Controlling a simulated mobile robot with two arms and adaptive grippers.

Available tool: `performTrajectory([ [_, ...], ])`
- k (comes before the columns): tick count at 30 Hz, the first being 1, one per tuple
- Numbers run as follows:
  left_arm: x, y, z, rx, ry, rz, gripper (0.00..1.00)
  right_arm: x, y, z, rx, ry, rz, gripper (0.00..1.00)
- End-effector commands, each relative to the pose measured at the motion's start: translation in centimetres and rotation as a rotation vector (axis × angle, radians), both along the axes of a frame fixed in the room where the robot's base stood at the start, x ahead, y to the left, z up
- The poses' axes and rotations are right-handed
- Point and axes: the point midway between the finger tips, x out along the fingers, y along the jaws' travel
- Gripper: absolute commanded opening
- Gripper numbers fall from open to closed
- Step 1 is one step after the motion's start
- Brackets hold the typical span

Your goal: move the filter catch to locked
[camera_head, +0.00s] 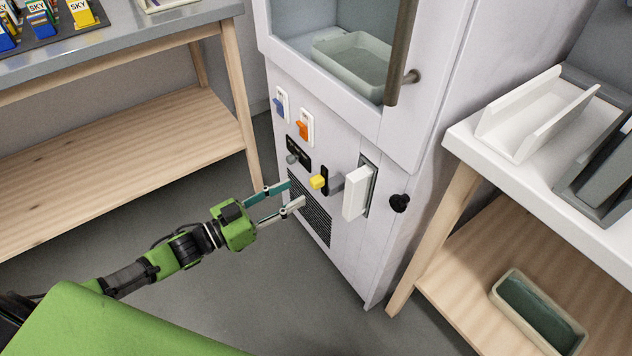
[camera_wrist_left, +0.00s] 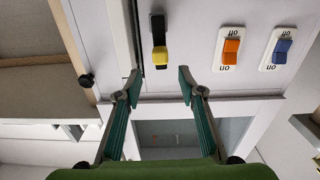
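On the front of a white cabinet (camera_head: 390,240), a yellow-tipped lever (camera_head: 318,182) sits in a black slot; I take it to be the filter catch. It also shows in the left wrist view (camera_wrist_left: 160,57), at the lower picture end of its slot (camera_wrist_left: 158,27). No locked marking is readable. My left gripper (camera_head: 293,195) is open and empty, its fingertips apart, just left of the lever in the head view. In the wrist view its fingertips (camera_wrist_left: 159,82) lie either side of and below the lever, apparently not touching it. My right gripper is not in view.
Blue (camera_head: 280,105) and orange (camera_head: 304,128) on/off switches, a grey knob (camera_head: 292,159), a white handle (camera_head: 356,194) and a black knob (camera_head: 400,203) are on the same cabinet. A vent grille (camera_head: 310,212) lies below. Tables stand on both sides.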

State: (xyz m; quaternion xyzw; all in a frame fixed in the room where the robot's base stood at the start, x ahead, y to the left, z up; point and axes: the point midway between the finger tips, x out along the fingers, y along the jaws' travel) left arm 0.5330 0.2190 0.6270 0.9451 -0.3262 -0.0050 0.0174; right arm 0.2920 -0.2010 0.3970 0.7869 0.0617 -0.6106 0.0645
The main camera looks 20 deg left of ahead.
Motion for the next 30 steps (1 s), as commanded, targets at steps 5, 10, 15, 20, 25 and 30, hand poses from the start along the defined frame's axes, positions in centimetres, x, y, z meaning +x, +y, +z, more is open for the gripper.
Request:
performTrajectory([
  [5, 3.2, -2.4, 0.0, -0.002, -0.004, 0.001, 0.36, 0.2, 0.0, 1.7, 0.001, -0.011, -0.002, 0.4],
  [10, 5.4, -4.1, -0.1, 0.0, -0.001, 0.001, 0.36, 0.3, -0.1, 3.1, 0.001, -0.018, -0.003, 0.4],
  [15, 6.5, -5.0, -0.1, 0.001, 0.0, 0.002, 0.36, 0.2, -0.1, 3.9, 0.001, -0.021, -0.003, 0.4],
  [20, 6.8, -5.2, -0.1, 0.002, 0.001, 0.002, 0.36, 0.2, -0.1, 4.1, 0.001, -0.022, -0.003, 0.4],
  [25, 6.7, -5.2, -0.1, 0.002, 0.001, 0.002, 0.36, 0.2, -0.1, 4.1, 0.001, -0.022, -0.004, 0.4],
  [30, 6.7, -5.2, -0.1, 0.002, 0.001, 0.002, 0.0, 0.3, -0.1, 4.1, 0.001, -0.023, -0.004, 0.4],
])
